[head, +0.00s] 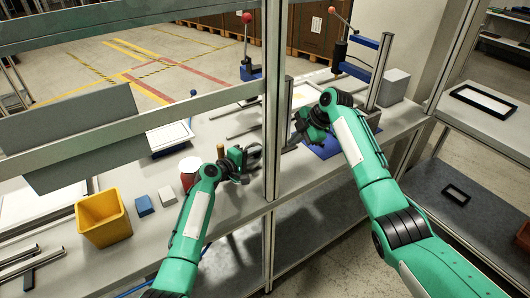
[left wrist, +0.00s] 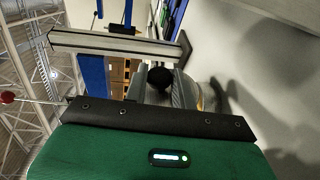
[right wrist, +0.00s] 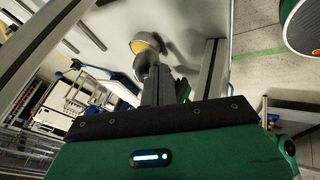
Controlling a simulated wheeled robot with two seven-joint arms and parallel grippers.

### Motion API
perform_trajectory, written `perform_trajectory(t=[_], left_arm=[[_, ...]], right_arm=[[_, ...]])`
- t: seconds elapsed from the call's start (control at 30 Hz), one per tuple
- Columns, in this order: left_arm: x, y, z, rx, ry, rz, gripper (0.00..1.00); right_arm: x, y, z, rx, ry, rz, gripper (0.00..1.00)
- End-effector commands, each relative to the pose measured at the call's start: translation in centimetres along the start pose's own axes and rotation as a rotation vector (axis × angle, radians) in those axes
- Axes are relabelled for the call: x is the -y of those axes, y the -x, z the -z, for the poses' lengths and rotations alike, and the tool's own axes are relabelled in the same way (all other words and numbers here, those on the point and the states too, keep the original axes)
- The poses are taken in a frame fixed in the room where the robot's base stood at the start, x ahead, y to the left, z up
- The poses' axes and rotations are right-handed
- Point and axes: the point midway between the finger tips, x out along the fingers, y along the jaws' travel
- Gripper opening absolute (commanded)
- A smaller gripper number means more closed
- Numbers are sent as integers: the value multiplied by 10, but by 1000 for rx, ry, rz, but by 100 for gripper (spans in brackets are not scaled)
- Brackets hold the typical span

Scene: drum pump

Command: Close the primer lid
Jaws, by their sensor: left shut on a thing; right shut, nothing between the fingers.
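My left gripper (head: 252,156) is low over the workbench, just left of the upright frame post. In the left wrist view its grey fingers (left wrist: 160,92) are shut on a small black round thing (left wrist: 160,76); I cannot tell whether this is part of the primer lid. My right gripper (head: 302,126) is right of the post, above a blue mat (head: 325,146). In the right wrist view its fingers (right wrist: 156,84) are shut and empty, with a rounded grey-and-yellow thing (right wrist: 145,48) beyond their tips. I cannot clearly make out the primer lid or the pump.
A red-and-white can (head: 188,172) and a small brass-coloured cylinder (head: 220,151) stand beside my left gripper. A yellow bin (head: 103,218), a blue block (head: 143,205) and a grey block (head: 167,195) are farther left. The metal post (head: 272,130) stands between my arms. Red-knobbed lever presses (head: 247,50) stand behind.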

Motion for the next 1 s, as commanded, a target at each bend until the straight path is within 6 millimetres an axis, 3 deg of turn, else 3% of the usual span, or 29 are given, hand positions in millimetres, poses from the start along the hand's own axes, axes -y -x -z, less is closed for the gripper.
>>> perform_trajectory(t=[0.03,0.1,0.2,0.37,0.7,1.0], left_arm=[[0,0,1,-2,-2,0,0],[0,0,1,-2,-2,0,0],[0,0,1,-2,-2,0,0],[0,0,1,-2,-2,0,0],[0,0,1,-2,-1,0,0],[0,0,1,-2,-1,0,0]], right_arm=[[-6,3,20,-18,34,11,0],[-10,5,37,-36,64,25,0],[-12,4,50,-51,86,37,0],[-11,-15,53,-55,88,41,0],[-9,-75,55,-53,86,40,0],[-8,-93,55,-52,87,38,0]])
